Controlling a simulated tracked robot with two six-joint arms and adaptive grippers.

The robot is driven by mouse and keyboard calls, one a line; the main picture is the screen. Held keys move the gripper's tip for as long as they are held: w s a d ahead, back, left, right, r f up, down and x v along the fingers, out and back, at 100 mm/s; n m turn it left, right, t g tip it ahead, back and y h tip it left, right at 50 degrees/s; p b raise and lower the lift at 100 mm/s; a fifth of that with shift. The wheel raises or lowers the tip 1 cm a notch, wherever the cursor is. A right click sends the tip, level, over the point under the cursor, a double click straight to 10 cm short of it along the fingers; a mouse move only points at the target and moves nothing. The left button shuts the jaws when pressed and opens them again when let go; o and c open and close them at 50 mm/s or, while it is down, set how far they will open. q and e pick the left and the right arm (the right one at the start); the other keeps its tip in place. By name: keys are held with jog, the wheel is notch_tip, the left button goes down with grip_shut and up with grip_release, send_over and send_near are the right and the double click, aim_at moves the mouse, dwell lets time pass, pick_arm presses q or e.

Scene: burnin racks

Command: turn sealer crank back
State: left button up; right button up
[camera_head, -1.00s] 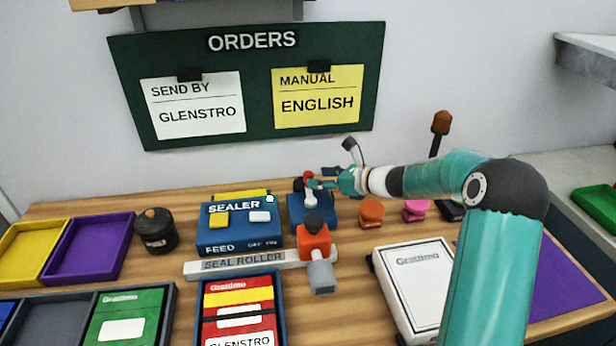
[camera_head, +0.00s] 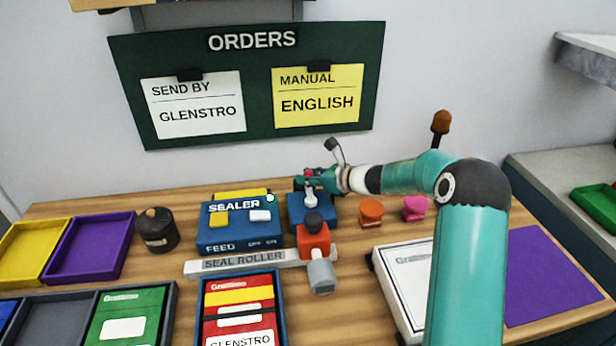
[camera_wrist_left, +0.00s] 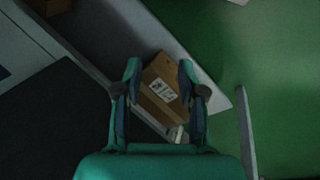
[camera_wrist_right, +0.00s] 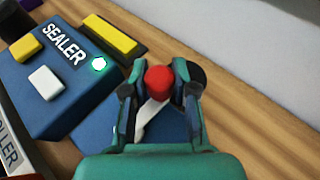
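The blue sealer (camera_head: 240,231) stands on the wooden bench, with a lit light (camera_wrist_right: 99,64) on its top in the right wrist view. To its right is a blue crank base (camera_head: 318,216) with a pale crank arm (camera_wrist_right: 150,118) and a red knob (camera_wrist_right: 158,80). My right gripper (camera_wrist_right: 158,82) has its fingers on both sides of the red knob and looks closed around it. In the head view the right gripper (camera_head: 309,178) partly hides the knob.
The seal roller bar (camera_head: 240,262) with a red and grey unit (camera_head: 315,242) lies in front of the sealer. Orange (camera_head: 371,211) and pink (camera_head: 415,208) stamps stand to the right. A white box (camera_head: 400,258) lies near my right arm.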

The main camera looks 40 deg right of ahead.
grip_shut()
jog(key=shift+a+r+p, duration=0.1)
jog(key=shift+r+p, duration=0.05)
jog(key=shift+p, duration=0.45)
jog(key=n+y+p, duration=0.2)
jog(key=a+g+y+p, duration=0.1)
jog(key=p, duration=0.1)
jog(key=shift+w+r+n, duration=0.1)
jog(key=shift+w+n, duration=0.2)
jog(key=shift+n, duration=0.1)
jog(key=shift+a+n+g+y+p, duration=0.15)
jog(key=shift+n+g+y+p, duration=0.15)
jog(key=shift+n+y+p, duration=0.15)
jog(key=shift+w+a+n+g+y, duration=0.1)
jog(key=shift+a+n+g+y, duration=0.05)
jog(key=shift+n+g+y, duration=0.2)
jog(key=shift+a+f+n+g+y+p, duration=0.3)
jog(key=shift+a+n+g+y, duration=0.1)
jog(key=shift+n+g+y, duration=0.35)
jog(key=shift+a+n+g+y+b, duration=0.2)
jog(key=shift+a+n+g+y, duration=0.15)
jog(key=shift+n+g+y, duration=0.3)
jog(key=shift+a+n+g+y+b, duration=0.15)
jog(key=shift+a+n+g+y, duration=0.3)
jog(key=shift+n, duration=0.35)
jog(key=shift+r, duration=0.1)
